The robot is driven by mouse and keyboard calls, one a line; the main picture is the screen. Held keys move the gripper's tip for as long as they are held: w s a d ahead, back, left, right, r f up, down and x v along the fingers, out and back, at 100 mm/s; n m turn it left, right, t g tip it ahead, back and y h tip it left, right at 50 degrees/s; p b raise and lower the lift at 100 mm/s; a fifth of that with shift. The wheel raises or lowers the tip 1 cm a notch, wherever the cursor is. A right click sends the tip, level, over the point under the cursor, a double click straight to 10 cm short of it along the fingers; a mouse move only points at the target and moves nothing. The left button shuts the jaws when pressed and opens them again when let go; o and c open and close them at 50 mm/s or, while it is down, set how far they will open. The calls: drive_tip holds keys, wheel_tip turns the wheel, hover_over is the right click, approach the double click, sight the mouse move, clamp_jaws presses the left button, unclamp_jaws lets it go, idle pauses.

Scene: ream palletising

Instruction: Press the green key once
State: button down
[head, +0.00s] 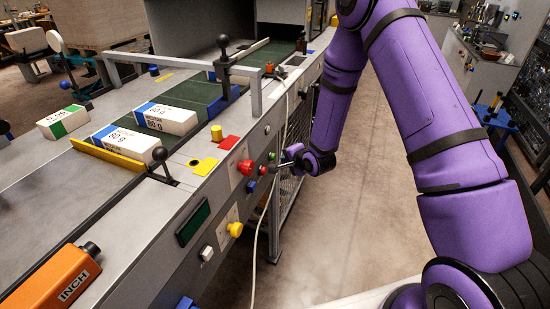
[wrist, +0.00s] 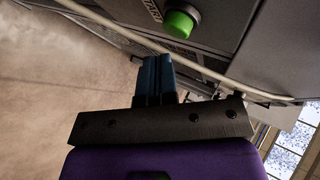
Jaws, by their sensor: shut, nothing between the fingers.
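The green key (wrist: 180,23) is a round button on the grey panel at the top of the wrist view, beside a partly visible "START" label. In the head view the green key (head: 271,155) is small, on the machine's front face. My gripper (wrist: 158,62) is shut and empty, its two blue fingers together. In the wrist view the fingertips lie below and left of the key, with a gap in the picture between them. In the head view my gripper (head: 284,164) is just right of the key, close to the panel; contact cannot be told there.
A pale cable (wrist: 120,28) hangs past the panel near my fingers. Wrapped reams (head: 165,118) lie on the conveyor. Open floor (head: 345,220) lies right of the machine.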

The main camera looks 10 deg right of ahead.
drive_tip(key=shift+s+d, duration=0.7)
drive_tip(key=shift+d, duration=0.3)
drive_tip(key=shift+s+d, duration=0.7)
drive_tip(key=shift+d, duration=0.25)
drive_tip(key=shift+r, duration=0.15)
drive_tip(key=s+d+r+n+g+h, duration=0.1)
drive_tip(key=s+d+r+n, duration=0.15)
drive_tip(key=r, duration=0.65)
drive_tip(key=s+d+r+n+g+h, duration=0.1)
drive_tip(key=s+r+n, duration=0.15)
drive_tip(key=r, duration=0.55)
drive_tip(key=s+d+r+n+h, duration=0.1)
drive_tip(key=s+r+h, duration=0.15)
drive_tip(key=r, duration=0.65)
drive_tip(key=s+r+n+g, duration=0.1)
drive_tip(key=s+r, duration=0.3)
drive_tip(key=s, duration=0.5)
drive_tip(key=s+r+n+g, duration=0.1)
drive_tip(key=s+r+n, duration=0.2)
drive_tip(key=s, duration=0.7)
drive_tip(key=s+r+n+g, duration=0.1)
drive_tip(key=s+r+n, duration=0.1)
drive_tip(key=s+r, duration=0.4)
drive_tip(key=s, duration=0.4)
drive_tip(key=shift+d+r+n+g, duration=0.15)
drive_tip(key=shift+d+n+g, duration=0.15)
drive_tip(key=shift+g, duration=0.1)
drive_tip(key=shift+y, duration=0.25)
